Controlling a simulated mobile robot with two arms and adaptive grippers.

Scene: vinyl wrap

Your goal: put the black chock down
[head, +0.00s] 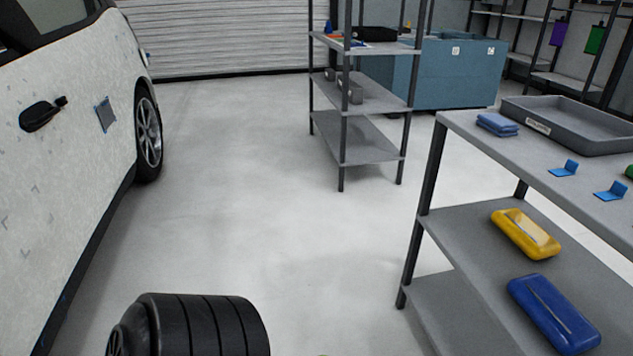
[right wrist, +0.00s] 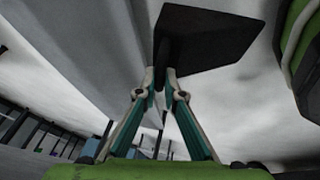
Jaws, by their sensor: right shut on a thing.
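The black chock (right wrist: 215,38) shows in the right wrist view as a dark, blocky shape beyond the fingertips. My right gripper (right wrist: 163,78) is shut on a narrow part of the chock, and the fingertips hide some of that part. I cannot tell from this view whether the chock touches a surface. Neither the chock nor my right gripper shows in the head view. My left gripper is in neither view.
A white car (head: 75,140) stands at the left. A grey shelf (head: 470,135) at the right bears a grey tray (head: 570,128), blue cloths (head: 497,124), and yellow (head: 525,233) and blue (head: 553,315) cases. Another rack (head: 370,150) stands further back.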

